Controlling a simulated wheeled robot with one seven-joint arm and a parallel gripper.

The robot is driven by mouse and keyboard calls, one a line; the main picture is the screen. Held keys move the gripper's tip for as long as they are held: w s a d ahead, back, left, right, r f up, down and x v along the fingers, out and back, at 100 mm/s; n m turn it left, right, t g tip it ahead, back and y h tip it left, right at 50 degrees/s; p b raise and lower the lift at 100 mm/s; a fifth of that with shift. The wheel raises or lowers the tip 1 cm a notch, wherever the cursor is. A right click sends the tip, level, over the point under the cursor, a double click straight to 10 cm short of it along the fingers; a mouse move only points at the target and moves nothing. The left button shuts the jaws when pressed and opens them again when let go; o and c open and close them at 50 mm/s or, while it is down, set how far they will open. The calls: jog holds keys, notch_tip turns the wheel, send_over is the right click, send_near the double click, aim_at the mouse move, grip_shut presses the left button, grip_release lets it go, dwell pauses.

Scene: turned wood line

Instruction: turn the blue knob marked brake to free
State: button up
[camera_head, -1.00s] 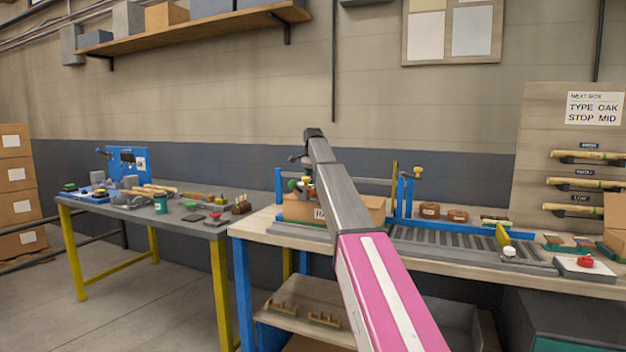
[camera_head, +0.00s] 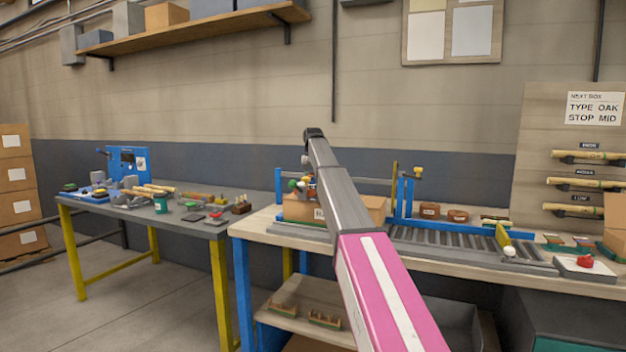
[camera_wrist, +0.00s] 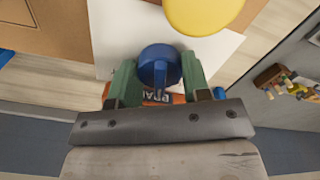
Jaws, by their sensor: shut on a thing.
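The blue knob (camera_wrist: 158,66) shows in the wrist view, round with a raised bar across its face. An orange label (camera_wrist: 160,98) with partly hidden white lettering lies by it, in front of my gripper's palm. My gripper (camera_wrist: 158,72) has its two green fingers on either side of the knob, shut on it. In the head view my arm hides the gripper and the knob. Which way the knob's mark points cannot be told.
A yellow round thing (camera_wrist: 203,12) stands close beyond the knob in the wrist view. In the head view, a cardboard box (camera_head: 298,208) stands partly behind my arm, left of a roller conveyor (camera_head: 450,250). A second table (camera_head: 180,218) with tools stands at the left.

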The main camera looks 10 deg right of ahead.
jog(key=n, duration=0.6)
dwell(0.6)
jog(key=o, duration=0.9)
